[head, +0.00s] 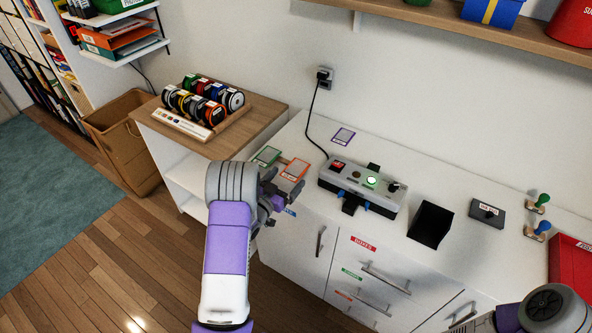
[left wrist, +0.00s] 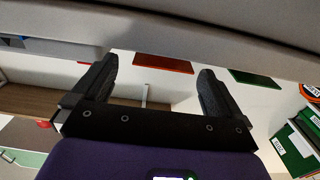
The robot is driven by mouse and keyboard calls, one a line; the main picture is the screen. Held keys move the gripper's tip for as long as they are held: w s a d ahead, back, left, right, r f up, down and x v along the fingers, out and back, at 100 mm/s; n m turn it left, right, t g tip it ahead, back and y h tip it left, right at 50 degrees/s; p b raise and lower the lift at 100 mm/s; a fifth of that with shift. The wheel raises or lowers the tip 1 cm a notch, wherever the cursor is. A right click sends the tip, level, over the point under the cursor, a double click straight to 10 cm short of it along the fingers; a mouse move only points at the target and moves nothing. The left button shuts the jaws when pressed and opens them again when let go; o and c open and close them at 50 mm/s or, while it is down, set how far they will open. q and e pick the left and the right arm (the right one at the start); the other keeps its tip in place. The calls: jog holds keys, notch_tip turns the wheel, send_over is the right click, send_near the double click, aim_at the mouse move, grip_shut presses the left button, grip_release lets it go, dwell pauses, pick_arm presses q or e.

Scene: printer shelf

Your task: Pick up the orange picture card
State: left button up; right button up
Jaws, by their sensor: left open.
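The orange picture card (head: 297,169) lies on the white cabinet top near its left front part. In the left wrist view the orange card (left wrist: 163,63) shows beyond the fingertips, between the two fingers. A green card (head: 267,155) lies just left of it and also shows in the left wrist view (left wrist: 255,78). My left gripper (head: 280,187) is open and empty, close to the near side of the orange card; I cannot tell whether it touches. A purple card (head: 343,136) lies farther back. My right arm shows at the lower right, but its gripper is out of view.
A grey device (head: 362,186) with buttons stands right of the orange card, its cord running to a wall socket. A black open box (head: 430,224) stands farther right. A wooden rack of spools (head: 203,108) is at the left. Drawer handles (head: 386,279) stick out in front.

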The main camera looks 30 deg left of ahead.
aim_at(292, 173)
pick_arm(q)
jog(key=w, duration=0.4)
jog(key=shift+f+b, duration=0.4)
jog(key=shift+w, duration=0.25)
jog(key=shift+c, duration=0.3)
jog(key=c, duration=1)
jog(key=shift+r, duration=0.1)
jog(key=shift+c, duration=0.2)
notch_tip(292, 173, up, 10)
jog(key=p, duration=0.2)
jog(key=shift+p, duration=0.4)
